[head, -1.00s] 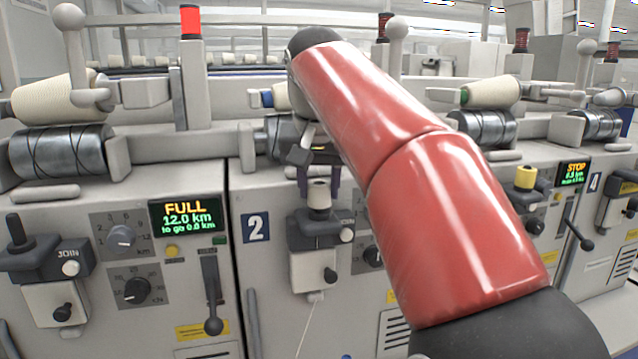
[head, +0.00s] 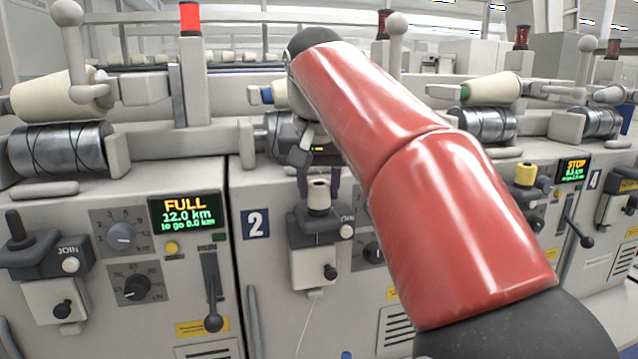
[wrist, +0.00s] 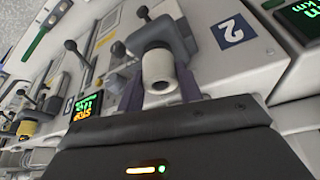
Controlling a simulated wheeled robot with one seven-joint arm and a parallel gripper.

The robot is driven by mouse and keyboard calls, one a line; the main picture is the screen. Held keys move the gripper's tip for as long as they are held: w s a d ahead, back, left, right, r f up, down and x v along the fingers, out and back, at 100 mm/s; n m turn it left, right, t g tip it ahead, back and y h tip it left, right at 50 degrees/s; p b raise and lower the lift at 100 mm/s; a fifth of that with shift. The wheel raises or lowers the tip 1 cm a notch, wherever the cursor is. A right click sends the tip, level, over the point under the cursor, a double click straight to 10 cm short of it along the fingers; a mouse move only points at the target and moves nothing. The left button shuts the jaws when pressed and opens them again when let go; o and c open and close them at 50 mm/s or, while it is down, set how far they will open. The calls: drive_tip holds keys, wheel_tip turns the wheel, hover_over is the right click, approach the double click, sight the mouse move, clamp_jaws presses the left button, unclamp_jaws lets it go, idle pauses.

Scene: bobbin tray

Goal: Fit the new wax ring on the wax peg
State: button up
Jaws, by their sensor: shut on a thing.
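The cream wax ring (head: 319,197) is upright above the dark block of unit 2, in line with the wax peg, whose grey lower part (head: 319,213) shows beneath it. I cannot tell how far the ring is around the peg. The ring also shows in the wrist view (wrist: 158,72), its open end facing the camera. My gripper (head: 319,190) comes down from above, its dark purple fingers on either side of the ring and shut on it. In the wrist view my gripper (wrist: 160,92) frames the ring's near end.
A FULL display (head: 186,213) stands left of unit 2. Yarn packages rest near steel drums (head: 62,150) behind. A yellow ring (head: 526,174) sits on a unit to the right, near a STOP display (head: 573,171). A join button (head: 346,231) is close by.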

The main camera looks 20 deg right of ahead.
drive_tip(key=shift+f, duration=0.25)
drive_tip(key=o, duration=0.7)
drive_tip(key=shift+c, duration=0.2)
drive_tip(key=shift+r, duration=0.1)
drive_tip(key=p+v, duration=0.2)
drive_tip(key=shift+s+r, duration=0.1)
drive_tip(key=shift+r, duration=0.25)
drive_tip(key=v, duration=0.8)
drive_tip(key=shift+p, duration=0.35)
drive_tip(key=s+f+n, duration=0.1)
drive_tip(key=s+f, duration=0.5)
drive_tip(key=f, duration=0.4)
drive_tip(key=s+d+f+n+y, duration=0.1)
drive_tip(key=s+f, duration=0.4)
drive_tip(key=f, duration=0.6)
drive_tip(key=s+f+n+t, duration=0.1)
drive_tip(key=s+f, duration=0.5)
drive_tip(key=f, duration=0.4)
drive_tip(key=shift+s+f, duration=0.35)
drive_tip(key=shift+s, duration=0.05)
